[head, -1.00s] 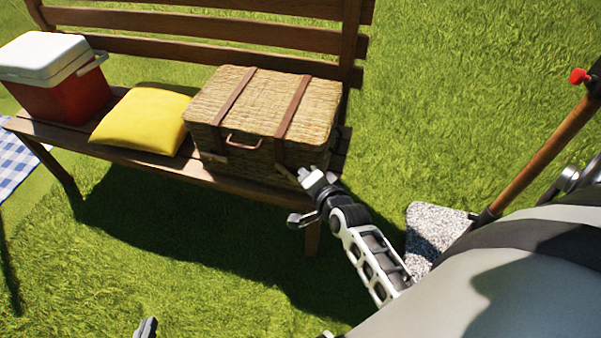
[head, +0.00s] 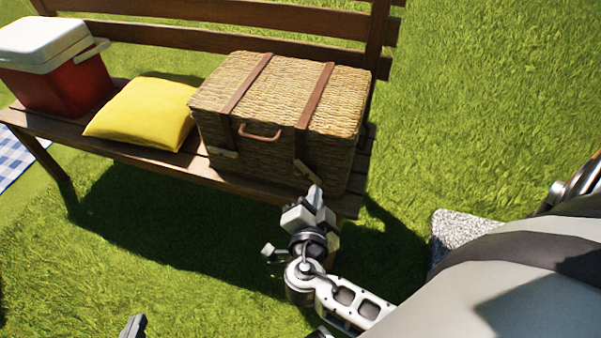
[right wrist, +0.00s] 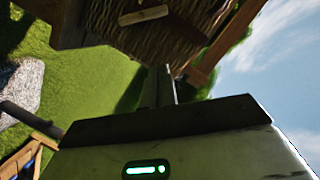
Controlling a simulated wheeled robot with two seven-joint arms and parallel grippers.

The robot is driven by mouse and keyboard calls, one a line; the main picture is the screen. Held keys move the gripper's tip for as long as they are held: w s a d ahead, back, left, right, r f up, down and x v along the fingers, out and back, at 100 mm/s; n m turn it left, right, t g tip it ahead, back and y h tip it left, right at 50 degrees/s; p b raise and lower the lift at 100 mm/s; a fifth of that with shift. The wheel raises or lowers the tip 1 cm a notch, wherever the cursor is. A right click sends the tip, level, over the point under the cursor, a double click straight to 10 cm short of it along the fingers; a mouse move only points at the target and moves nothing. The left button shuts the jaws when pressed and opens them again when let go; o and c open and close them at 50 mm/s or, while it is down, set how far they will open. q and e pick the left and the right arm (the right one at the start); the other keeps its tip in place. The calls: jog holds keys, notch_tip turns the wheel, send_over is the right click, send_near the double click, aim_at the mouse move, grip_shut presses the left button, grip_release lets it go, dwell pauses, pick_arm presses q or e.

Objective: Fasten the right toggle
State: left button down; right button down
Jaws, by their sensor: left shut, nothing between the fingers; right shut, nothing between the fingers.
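The wicker basket (head: 225,110) stands shut on the bench, with two brown straps over its lid and front. The right toggle (head: 304,171) is a small light wooden bar low on the right strap (head: 314,97), slanting down to the right. The left toggle (head: 222,152) lies nearly level. My right gripper (head: 315,196) is shut and empty, just below and in front of the right toggle. In the right wrist view its fingers (right wrist: 160,87) point toward the basket front, and a wooden toggle (right wrist: 143,15) shows beyond them; I cannot tell which one. My left gripper (head: 134,325) is shut at the bottom edge.
A yellow cushion (head: 140,112) and a red cooler with a white lid (head: 50,75) sit left of the basket on the wooden bench (head: 110,148). A grey speckled slab (head: 458,232) lies on the grass at right. The grass before the bench is open.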

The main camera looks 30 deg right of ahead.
jog(key=shift+r, duration=0.25)
jog(key=p, duration=0.1)
send_over(308, 172)
jog(key=s, duration=0.4)
jog(key=shift+w+d+f, duration=0.1)
jog(key=shift+d+f, duration=0.05)
jog(key=shift+f, duration=0.25)
jog(key=shift+w+d+f, duration=0.1)
jog(key=shift+f, duration=0.3)
jog(key=shift+w+a+f, duration=0.45)
jog(key=shift+f, duration=0.2)
jog(key=shift+w+a+f, duration=0.4)
jog(key=shift+f, duration=0.2)
jog(key=shift+w+a+f, duration=0.15)
jog(key=shift+w+f, duration=0.05)
jog(key=shift+b, duration=0.35)
